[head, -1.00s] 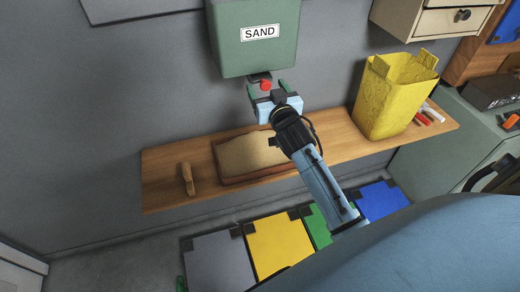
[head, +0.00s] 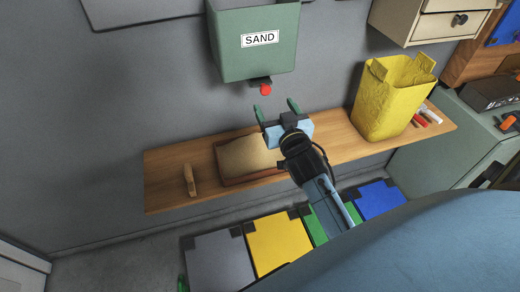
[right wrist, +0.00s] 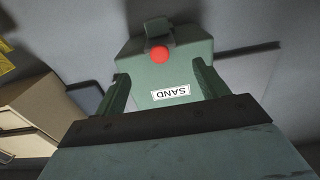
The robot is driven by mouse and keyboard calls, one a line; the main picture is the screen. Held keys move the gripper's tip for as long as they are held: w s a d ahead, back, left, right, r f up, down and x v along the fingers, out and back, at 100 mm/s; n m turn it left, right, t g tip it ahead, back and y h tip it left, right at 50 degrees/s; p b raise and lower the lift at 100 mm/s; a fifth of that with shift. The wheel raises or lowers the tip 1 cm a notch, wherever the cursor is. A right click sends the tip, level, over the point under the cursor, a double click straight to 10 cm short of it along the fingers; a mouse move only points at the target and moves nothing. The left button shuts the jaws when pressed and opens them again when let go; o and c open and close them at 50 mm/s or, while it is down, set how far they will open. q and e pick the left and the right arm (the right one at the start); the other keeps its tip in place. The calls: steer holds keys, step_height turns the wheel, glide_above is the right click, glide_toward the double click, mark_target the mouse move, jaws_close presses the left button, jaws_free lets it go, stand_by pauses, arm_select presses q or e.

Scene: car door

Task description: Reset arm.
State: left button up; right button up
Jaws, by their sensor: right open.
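My right gripper (head: 276,108) is open and empty, its two green fingers apart, below and slightly right of the sand dispenser's red knob (head: 266,90). The green dispenser (head: 231,50) with a SAND label hangs on the wall above. In the right wrist view, the dispenser (right wrist: 185,75) and its red knob (right wrist: 159,55) show between my fingers, with clear space before them. A tray of sand (head: 245,156) lies on the wooden shelf, partly hidden by my right gripper. My left gripper is not in view.
A yellow bag (head: 388,105) stands on the right of the wooden shelf (head: 160,178), beside small red and white tools (head: 427,115). A small wooden tool (head: 190,180) is at the shelf's left. Coloured bins (head: 278,242) stand below. A cream drawer cabinet (head: 410,22) hangs upper right.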

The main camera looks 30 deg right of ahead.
steer(key=shift+s+a, duration=0.1)
steer(key=shift+s, duration=0.5)
steer(key=s+a+f+n+g+y+b, duration=0.1)
steer(key=s+a+f+g+b, duration=0.15)
steer(key=f, duration=1.05)
steer(key=s+a+f+n+g+y+b, duration=0.1)
steer(key=s+a+f+g+b, duration=0.2)
steer(key=f, duration=1)
steer(key=s+a+f+n+g+y+b, duration=0.15)
steer(key=s+f, duration=0.35)
steer(key=f, duration=0.8)
steer(key=s+a+f+g+b, duration=0.2)
steer(key=s+f+g+b, duration=0.35)
steer(key=s+f, duration=1.25)
steer(key=s+d+f+g+b, duration=0.1)
steer(key=s+f+g, duration=0.1)
steer(key=s+f, duration=0.2)
steer(key=s+d+f+n+g+b, duration=0.1)
steer(key=s+f, duration=0.3)
steer(key=s, duration=0.6)
steer(key=shift+s+f+g, duration=0.25)
steer(key=shift+s+g, duration=0.1)
steer(key=shift+g, duration=0.2)
